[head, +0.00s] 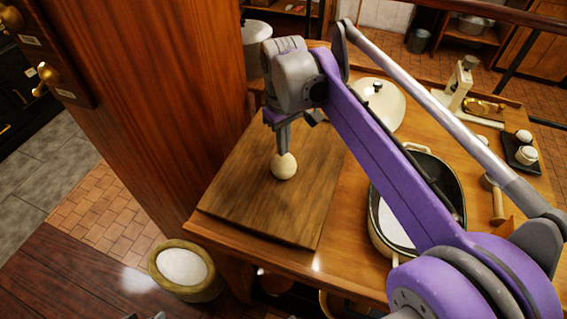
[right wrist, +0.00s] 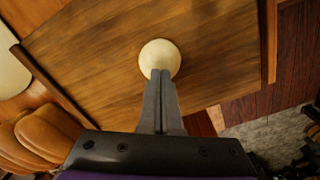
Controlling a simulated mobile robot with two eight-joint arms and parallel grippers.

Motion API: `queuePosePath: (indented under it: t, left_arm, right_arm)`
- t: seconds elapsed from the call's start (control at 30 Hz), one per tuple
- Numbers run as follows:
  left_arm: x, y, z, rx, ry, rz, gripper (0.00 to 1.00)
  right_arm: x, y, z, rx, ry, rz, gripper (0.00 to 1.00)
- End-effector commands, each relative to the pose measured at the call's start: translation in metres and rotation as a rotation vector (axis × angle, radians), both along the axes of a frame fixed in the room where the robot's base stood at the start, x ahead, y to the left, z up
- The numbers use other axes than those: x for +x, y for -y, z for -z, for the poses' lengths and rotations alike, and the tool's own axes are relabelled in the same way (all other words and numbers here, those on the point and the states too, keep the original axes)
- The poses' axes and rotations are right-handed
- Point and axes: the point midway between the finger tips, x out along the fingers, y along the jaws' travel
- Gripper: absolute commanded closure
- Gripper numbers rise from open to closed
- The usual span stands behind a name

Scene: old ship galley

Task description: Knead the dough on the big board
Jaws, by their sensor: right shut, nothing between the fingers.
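The dough (head: 284,167) is a small pale ball on the big board (head: 235,210), a brown wooden board at the left end of the counter. In the right wrist view the dough (right wrist: 160,57) lies right at the fingertips, with the bare board (right wrist: 95,50) around it. My right gripper (head: 283,150) points down with its fingers shut together, its tips at the top of the dough. It seems to touch the dough, and nothing is between the fingers (right wrist: 160,75). My left gripper is not clearly in view.
An oval pot (head: 425,160) stands right of the board, partly behind my right arm. A round pale lid (head: 385,105) lies behind it. Small cups on a dark tray (head: 520,150) are at the right. A wooden post (head: 150,100) rises close left of the board.

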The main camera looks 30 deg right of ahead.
Motion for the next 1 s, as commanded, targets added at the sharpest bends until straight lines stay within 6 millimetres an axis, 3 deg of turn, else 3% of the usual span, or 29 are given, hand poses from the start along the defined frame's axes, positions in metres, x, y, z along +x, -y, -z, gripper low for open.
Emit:
queuePosePath:
  t: [1.0]
  left_arm:
    - [-0.001,0.0,0.006,0.0,-0.002,0.0,0.5]
  right_arm:
    - [0.0,0.0,0.013,0.0,0.001,0.0,1.0]
